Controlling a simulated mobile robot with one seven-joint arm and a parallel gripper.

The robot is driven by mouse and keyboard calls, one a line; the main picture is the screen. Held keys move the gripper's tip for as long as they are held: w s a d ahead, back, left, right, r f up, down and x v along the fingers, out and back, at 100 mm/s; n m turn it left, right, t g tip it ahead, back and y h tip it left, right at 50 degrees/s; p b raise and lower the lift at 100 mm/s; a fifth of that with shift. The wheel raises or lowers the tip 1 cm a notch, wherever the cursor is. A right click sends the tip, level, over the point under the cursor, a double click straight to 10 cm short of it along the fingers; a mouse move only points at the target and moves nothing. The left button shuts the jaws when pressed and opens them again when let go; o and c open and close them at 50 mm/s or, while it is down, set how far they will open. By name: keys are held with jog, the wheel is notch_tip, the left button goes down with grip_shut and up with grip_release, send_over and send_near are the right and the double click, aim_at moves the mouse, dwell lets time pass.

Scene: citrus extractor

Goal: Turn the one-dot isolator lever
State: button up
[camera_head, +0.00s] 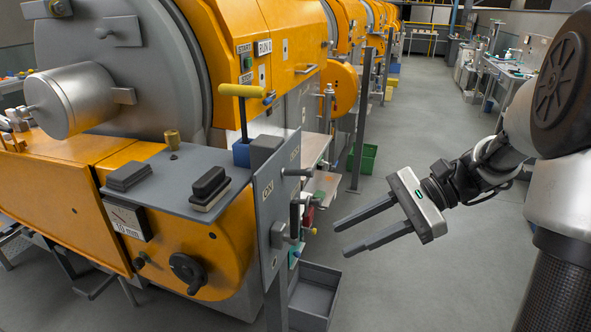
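A grey upright panel (268,215) stands at the machine's near right corner, with pale markings too small and slanted to read surely. A grey lever or handle (297,172) sticks out to the right from its upper part. A second grey lever or handle (279,235) sits lower on its right side. I cannot make out dots on either, so I cannot tell which is the one-dot isolator lever. My gripper (340,239) is open and empty, its two fingers apart and pointing left towards the panel. A gap shows between the fingertips and the panel's levers.
A yellow-handled lever (242,91) rises from a blue base behind the panel. A black knob (187,271) is on the orange machine front. A grey open bin (314,290) stands on the floor below the panel. The floor aisle (430,140) behind my gripper is clear.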

jog(key=w+d+f+m+t+y+b, duration=0.2)
jog(key=w+d+f+m+t+y, duration=0.15)
jog(key=w+d+m+y, duration=0.25)
send_over(294, 236)
jog(key=w, duration=0.1)
jog(key=shift+r+b, duration=0.3)
jog(key=shift+r, duration=0.05)
grip_shut()
